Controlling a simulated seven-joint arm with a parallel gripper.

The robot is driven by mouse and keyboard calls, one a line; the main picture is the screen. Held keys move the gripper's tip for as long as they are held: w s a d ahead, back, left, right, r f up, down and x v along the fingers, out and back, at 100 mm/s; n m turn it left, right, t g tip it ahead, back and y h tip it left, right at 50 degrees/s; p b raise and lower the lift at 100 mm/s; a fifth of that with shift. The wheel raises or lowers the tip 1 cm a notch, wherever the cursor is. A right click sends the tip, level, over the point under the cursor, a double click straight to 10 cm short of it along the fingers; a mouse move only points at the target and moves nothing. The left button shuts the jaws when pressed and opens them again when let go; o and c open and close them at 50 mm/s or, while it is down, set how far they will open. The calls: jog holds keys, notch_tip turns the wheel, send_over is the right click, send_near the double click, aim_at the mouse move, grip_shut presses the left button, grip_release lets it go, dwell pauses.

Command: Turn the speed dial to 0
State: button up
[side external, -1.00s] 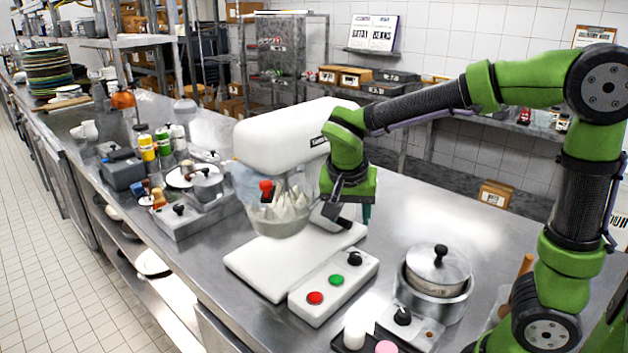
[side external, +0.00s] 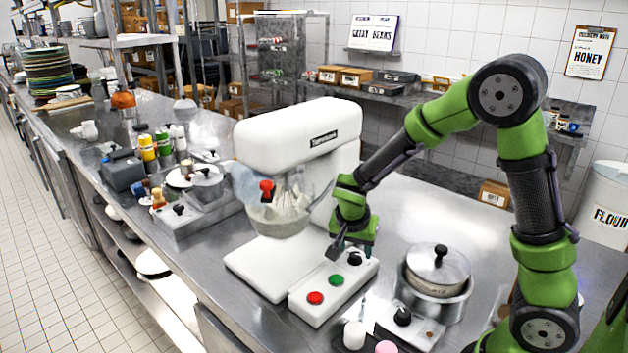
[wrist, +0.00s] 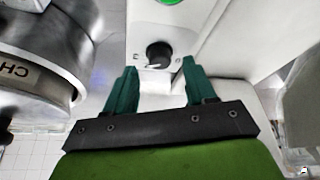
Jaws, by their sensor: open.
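The speed dial is a black knob (side external: 354,258) at the right end of the white control panel on the mixer base. In the wrist view the dial (wrist: 157,53) sits on a pale plate, just beyond the fingertips and roughly midway between them. A light pointer mark shows on it, but its number cannot be read. My gripper (wrist: 160,68) is open, its two teal fingers apart with nothing between them. In the side view my gripper (side external: 352,254) is just above the dial and partly hides it. The white stand mixer (side external: 297,135) stands behind with its bowl under the head.
On the panel are a green button (side external: 336,280) and a red button (side external: 315,298). A lidded steel pot (side external: 437,270) stands close right of the panel, near a second black knob (side external: 403,316). A red-knobbed lever (side external: 266,187) is on the mixer.

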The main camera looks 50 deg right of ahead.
jog(key=shift+x, duration=1.05)
grip_shut()
